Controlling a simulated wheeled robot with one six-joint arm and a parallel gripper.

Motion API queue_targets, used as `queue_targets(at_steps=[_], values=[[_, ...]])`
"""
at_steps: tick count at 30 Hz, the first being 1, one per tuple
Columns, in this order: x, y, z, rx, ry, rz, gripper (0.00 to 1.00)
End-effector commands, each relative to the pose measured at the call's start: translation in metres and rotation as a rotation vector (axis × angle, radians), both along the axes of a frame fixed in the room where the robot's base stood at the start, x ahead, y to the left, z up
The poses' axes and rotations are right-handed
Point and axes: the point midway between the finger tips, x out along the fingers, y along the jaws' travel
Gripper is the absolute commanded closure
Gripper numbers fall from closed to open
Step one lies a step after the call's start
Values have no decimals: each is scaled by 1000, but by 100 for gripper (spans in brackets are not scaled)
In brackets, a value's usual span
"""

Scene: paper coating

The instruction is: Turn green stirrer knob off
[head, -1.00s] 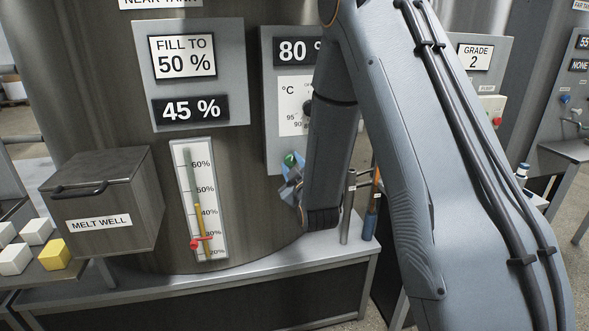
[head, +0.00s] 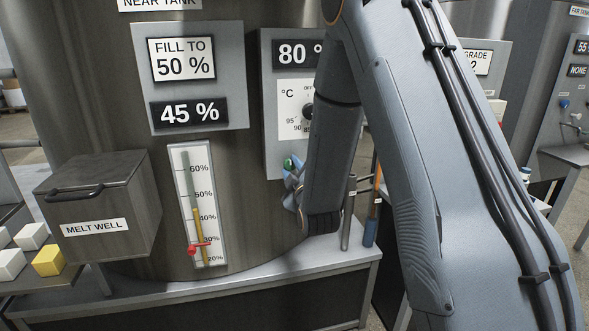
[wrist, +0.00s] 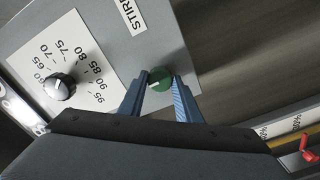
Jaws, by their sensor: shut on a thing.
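The green stirrer knob (wrist: 159,79) sits on the grey panel below the temperature dial, near a label that partly reads "STIRR". My gripper (wrist: 160,84) has its two blue fingers on either side of the knob, shut on it, in the wrist view. A pale mark shows on the knob's face. In the head view the green knob (head: 292,162) shows just above my blue gripper fingers (head: 293,176), and my arm hides much of the panel's right side. The knob's off and on markings are not readable.
The black temperature dial (wrist: 60,87) is on the same panel, close to my gripper. A level gauge (head: 199,205) with a red marker is at the left, and the melt well box (head: 98,205) is farther left. Rods stand right of my wrist.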

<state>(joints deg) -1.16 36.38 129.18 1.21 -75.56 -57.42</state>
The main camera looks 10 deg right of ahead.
Motion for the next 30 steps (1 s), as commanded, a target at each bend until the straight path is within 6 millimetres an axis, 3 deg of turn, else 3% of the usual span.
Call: queue_targets(at_steps=[1, 2, 5, 16, 30], values=[[0, 0, 0, -1, 1, 1, 92], [0, 0, 0, -1, 1, 1, 66], [0, 0, 0, 0, 1, 1, 51], [-5, 0, 0, 0, -1, 1, 51], [-71, 0, -1, 0, -1, 1, 51]])
